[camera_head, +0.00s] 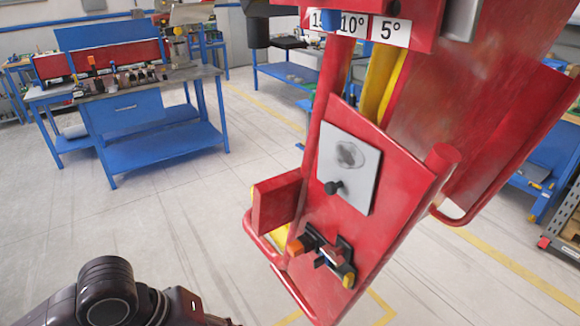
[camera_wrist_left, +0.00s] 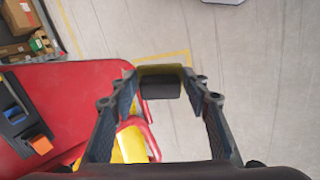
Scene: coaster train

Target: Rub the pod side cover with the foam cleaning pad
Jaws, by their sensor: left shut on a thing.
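The pod side cover (camera_head: 349,168) is a light grey square plate on the red pod in the head view, with a dark round smudge in its upper middle and a black knob near its lower left edge. In the left wrist view my left gripper (camera_wrist_left: 160,85) is shut on a small block, dark with a yellowish top, which looks like the foam cleaning pad (camera_wrist_left: 160,88). It is held over the floor beside the red pod, apart from the cover. In the head view my left arm enters at the bottom left; its fingertips are out of frame. My right gripper is not in view.
A red box (camera_head: 275,203) and a tubular rail (camera_head: 262,240) jut out at the pod's left. A blue workbench (camera_head: 150,120) stands back left. The floor between is clear.

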